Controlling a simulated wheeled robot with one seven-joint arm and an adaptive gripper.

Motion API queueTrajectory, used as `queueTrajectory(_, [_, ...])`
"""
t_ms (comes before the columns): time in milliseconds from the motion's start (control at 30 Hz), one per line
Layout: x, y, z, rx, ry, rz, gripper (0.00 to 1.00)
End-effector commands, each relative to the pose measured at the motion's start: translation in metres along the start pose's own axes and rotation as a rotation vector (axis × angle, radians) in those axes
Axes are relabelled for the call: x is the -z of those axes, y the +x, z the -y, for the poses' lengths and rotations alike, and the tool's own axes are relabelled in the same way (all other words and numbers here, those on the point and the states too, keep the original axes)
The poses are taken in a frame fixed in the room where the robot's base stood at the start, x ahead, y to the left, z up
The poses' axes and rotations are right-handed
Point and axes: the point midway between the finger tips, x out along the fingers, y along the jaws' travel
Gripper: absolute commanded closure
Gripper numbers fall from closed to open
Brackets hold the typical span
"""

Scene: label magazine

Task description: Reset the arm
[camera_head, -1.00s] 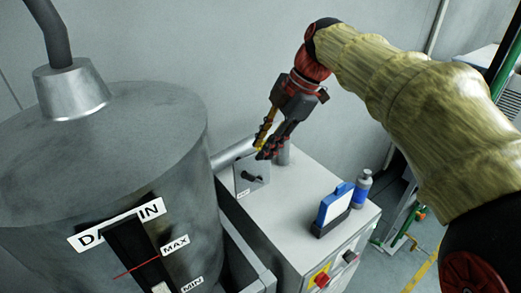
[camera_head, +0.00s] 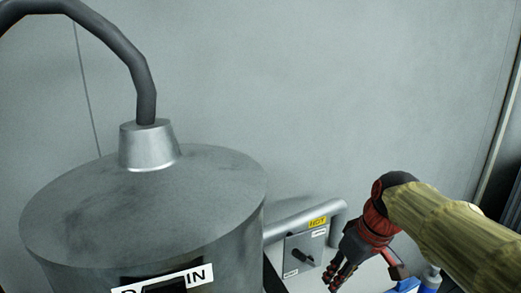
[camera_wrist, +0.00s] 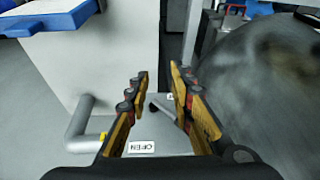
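My gripper (camera_head: 334,278) is at the lower right of the head view, just right of a grey valve plate (camera_head: 303,244) with a dark lever (camera_head: 303,257). In the wrist view, the two yellow and black fingers of my gripper (camera_wrist: 160,74) stand apart with nothing between them. Past the fingers, the lever (camera_wrist: 163,108) and an upside-down OPEN label (camera_wrist: 141,147) show. Whether a finger touches the lever cannot be told. My arm reaches in from the right in the head view.
A large grey tank (camera_head: 150,205) with a hose (camera_head: 143,75) fills the left. A pipe (camera_head: 300,215) with a yellow HOT tag (camera_head: 317,222) runs by the wall. A blue object (camera_head: 406,285) and a bottle (camera_head: 432,276) are cut off below right.

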Motion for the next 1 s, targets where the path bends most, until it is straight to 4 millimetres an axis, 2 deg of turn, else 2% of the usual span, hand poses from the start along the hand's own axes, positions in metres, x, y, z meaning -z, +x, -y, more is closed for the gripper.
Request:
queueTrajectory(33, [-0.025,0.025,0.005,-0.027,0.087,-0.001,0.77])
queueTrajectory(133, [-0.064,0.055,0.012,-0.081,0.253,-0.015,0.77])
queueTrajectory(300, [-0.121,0.101,0.024,-0.146,0.425,-0.056,0.77])
queueTrajectory(433, [-0.160,0.136,0.034,-0.180,0.483,-0.087,0.77])
queueTrajectory(600, [-0.205,0.179,0.046,-0.210,0.463,-0.120,0.77])
queueTrajectory(733, [-0.227,0.203,0.055,-0.219,0.440,-0.148,0.77])
queueTrajectory(1000, [-0.233,0.216,0.061,-0.223,0.418,-0.202,0.77])
